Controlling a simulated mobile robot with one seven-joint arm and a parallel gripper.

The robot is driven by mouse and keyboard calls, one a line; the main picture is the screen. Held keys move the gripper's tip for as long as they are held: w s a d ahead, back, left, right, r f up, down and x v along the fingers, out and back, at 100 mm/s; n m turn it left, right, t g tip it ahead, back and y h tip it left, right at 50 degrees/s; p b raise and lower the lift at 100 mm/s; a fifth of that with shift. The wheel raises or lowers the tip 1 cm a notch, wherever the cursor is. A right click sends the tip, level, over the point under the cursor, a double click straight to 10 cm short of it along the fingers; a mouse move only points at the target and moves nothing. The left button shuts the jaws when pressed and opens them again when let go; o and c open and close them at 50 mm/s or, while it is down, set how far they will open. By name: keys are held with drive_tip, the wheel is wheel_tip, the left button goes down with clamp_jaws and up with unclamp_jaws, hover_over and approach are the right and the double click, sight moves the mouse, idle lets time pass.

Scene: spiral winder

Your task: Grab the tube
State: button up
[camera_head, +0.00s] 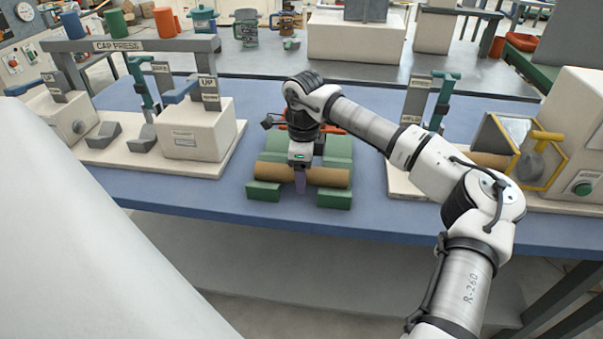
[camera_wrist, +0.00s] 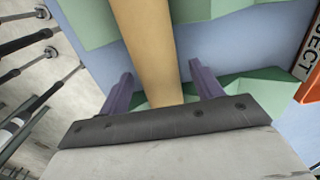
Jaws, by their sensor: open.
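A brown cardboard-like tube (camera_head: 327,177) lies level across green cradle blocks (camera_head: 263,191) on the blue table. In the wrist view the tube (camera_wrist: 145,45) runs between the two purple fingers of my gripper (camera_wrist: 158,85). The fingers stand apart, one on each side, with gaps to the tube. The tube's near part is hidden by the gripper's body in the wrist view.
A cap press (camera_head: 190,130) stands on the left of the blue table (camera_head: 200,200). A machine with a yellow frame (camera_head: 540,160) stands on the right. An orange part (camera_head: 335,130) is behind the cradle; its lettered sign shows in the wrist view.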

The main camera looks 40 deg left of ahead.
drive_tip(key=shift+c, duration=0.3)
drive_tip(key=c, duration=1)
